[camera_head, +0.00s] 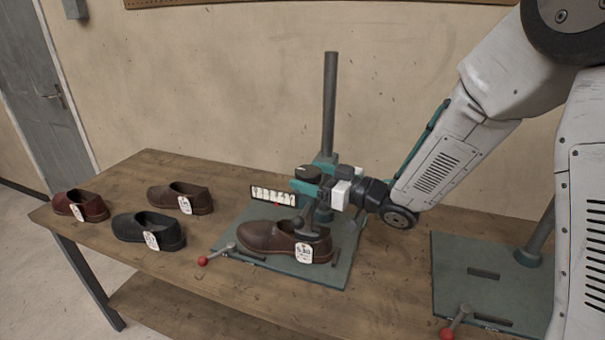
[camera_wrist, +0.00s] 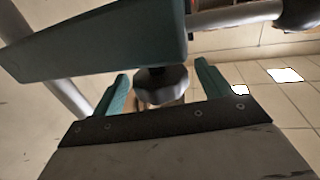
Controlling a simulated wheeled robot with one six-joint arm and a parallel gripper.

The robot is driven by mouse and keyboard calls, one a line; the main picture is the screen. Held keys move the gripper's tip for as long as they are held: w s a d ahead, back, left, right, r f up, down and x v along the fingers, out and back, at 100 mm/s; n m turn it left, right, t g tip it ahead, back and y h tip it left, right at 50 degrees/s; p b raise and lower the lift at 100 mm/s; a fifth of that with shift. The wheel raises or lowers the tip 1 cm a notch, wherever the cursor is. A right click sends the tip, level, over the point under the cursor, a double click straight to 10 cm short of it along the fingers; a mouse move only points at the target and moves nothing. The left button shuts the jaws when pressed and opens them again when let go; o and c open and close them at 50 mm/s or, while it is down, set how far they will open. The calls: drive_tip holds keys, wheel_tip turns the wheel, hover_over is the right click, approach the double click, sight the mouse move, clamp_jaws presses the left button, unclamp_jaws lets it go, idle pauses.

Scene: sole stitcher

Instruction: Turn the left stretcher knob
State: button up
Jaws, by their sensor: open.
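The left stretcher has a green base plate (camera_head: 325,273), a tall grey post (camera_head: 329,105) and a teal head. A dark round knob (camera_head: 308,173) shows at the head, close to my gripper (camera_head: 304,187), which reaches in from the right. In the wrist view the lobed dark knob (camera_wrist: 161,86) hangs below a teal bar (camera_wrist: 100,40). It lies between the two teal fingers of my gripper (camera_wrist: 163,82). The fingers are apart, one on each side; I cannot tell whether either touches it. A brown shoe (camera_head: 270,237) with a white tag sits on the stretcher below the head.
A red-balled lever (camera_head: 203,261) is at the plate's left edge. A red shoe (camera_head: 80,206), a black shoe (camera_head: 148,232) and another brown shoe (camera_head: 180,198) lie left on the wooden bench (camera_head: 130,178). A second stretcher plate (camera_head: 455,265) stands right. A striped panel (camera_head: 273,196) is beside the head.

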drive_tip(key=shift+x, duration=1.3)
drive_tip(key=c, duration=1)
drive_tip(key=shift+n+g, duration=0.3)
drive_tip(key=shift+g, duration=0.1)
